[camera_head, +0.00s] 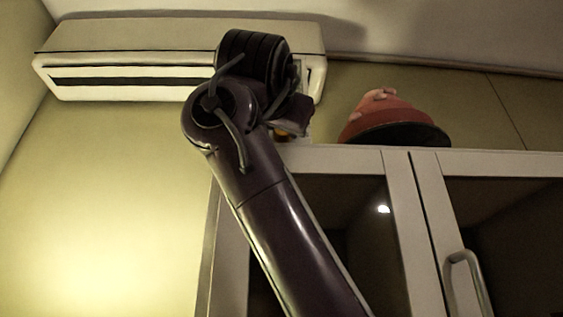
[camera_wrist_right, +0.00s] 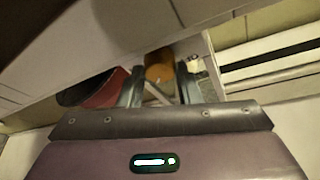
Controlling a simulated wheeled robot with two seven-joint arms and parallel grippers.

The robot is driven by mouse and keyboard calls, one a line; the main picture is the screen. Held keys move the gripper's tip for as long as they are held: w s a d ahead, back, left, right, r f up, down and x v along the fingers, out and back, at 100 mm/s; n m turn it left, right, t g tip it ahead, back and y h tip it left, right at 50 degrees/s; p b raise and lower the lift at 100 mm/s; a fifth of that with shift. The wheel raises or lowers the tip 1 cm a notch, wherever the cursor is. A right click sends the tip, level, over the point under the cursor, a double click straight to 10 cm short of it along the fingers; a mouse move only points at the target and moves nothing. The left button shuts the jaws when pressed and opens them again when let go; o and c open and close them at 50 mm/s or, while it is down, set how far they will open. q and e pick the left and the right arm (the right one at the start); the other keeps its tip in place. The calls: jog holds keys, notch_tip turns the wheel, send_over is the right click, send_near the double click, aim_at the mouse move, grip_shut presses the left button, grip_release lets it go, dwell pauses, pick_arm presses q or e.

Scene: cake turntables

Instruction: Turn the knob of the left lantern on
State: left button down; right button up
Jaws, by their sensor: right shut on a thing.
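My right gripper (camera_head: 290,118) is raised at the top left corner of a tall white cabinet, with my arm in front of the cabinet. A small orange patch (camera_head: 283,133) shows under the gripper in the head view. I cannot make out a whole lantern or its knob. My left gripper is not in view.
The white cabinet (camera_head: 397,200) has dark glass doors. A white air conditioner (camera_head: 120,60) hangs on the wall behind, at left.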

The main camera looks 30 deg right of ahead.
dwell(0.3)
jog(key=o, duration=1)
jog(key=shift+w, duration=0.15)
jog(key=b+v, duration=0.4)
jog(key=v, duration=0.3)
jog(key=shift+s+a+f, duration=0.15)
jog(key=shift+s+a, duration=0.1)
jog(key=shift+w, duration=0.1)
